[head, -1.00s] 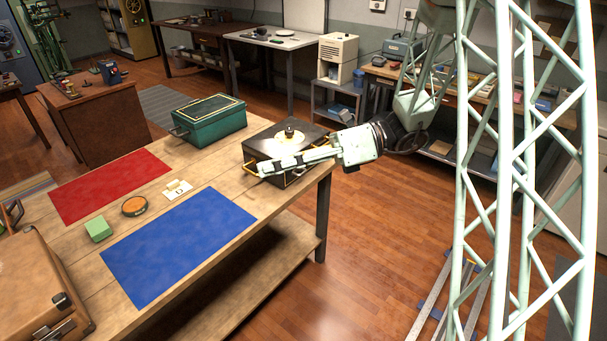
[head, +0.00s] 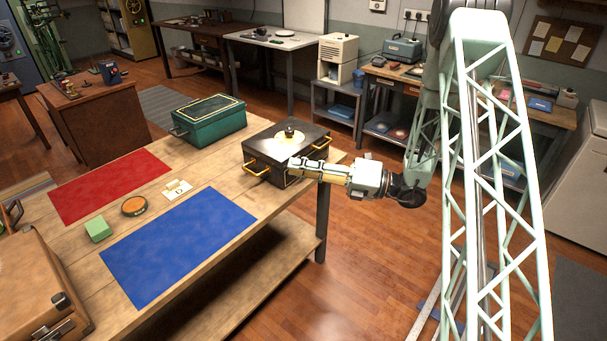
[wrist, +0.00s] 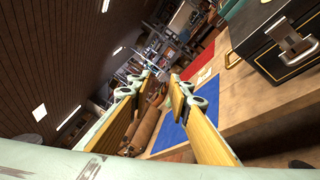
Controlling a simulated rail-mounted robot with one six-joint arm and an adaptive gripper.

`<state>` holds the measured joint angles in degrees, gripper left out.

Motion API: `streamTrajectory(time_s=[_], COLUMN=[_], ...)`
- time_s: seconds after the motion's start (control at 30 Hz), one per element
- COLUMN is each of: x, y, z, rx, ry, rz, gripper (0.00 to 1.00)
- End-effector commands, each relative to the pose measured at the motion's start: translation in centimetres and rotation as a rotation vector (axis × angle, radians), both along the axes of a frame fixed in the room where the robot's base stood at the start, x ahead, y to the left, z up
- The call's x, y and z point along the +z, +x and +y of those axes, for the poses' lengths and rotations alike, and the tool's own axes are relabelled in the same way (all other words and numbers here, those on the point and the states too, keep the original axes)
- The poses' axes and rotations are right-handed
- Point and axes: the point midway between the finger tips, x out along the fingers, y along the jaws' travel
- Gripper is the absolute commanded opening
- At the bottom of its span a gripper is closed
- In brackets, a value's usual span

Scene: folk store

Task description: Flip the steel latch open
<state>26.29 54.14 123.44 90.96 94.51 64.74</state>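A black box (head: 258,147) with brass handles stands at the right end of the wooden table. A grey steel latch (wrist: 287,40) shows on its front face at the right of the wrist view, over a brass-edged plate. In the head view I cannot make the latch out; my gripper is in front of that side. My gripper (head: 291,165) lies across the front of the box, by its right part. In the wrist view my gripper (wrist: 163,78) has its two yellow-lined fingers apart with nothing between them. The latch is to the right of the fingers, apart from them.
A green box (head: 208,125) stands behind to the left. A red mat (head: 108,185), a blue mat (head: 178,245), a green block (head: 98,229) and an orange disc (head: 134,206) lie on the table (head: 228,178). A brown suitcase (head: 35,285) is at near left.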

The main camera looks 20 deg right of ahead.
Motion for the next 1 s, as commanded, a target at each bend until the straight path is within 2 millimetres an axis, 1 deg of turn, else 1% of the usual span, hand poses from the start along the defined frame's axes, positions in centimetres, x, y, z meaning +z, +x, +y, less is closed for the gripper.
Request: streamTrajectory(time_s=[0.03,0.2,0.5,0.8,1.0], x=[-1.0,-3.7,-8.9,-14.5,-16.9], y=[0.5,2.0,4.1,5.2,5.4], z=[-0.7,-3.0,-7.2,-11.5,-13.3], rx=[-0.021,-0.094,-0.222,-0.347,-0.398], ry=[0.019,0.086,0.203,0.317,0.366], rz=[0.021,0.082,0.184,0.273,0.307], gripper=[0.18,0.18,0.18,0.18,0.18])
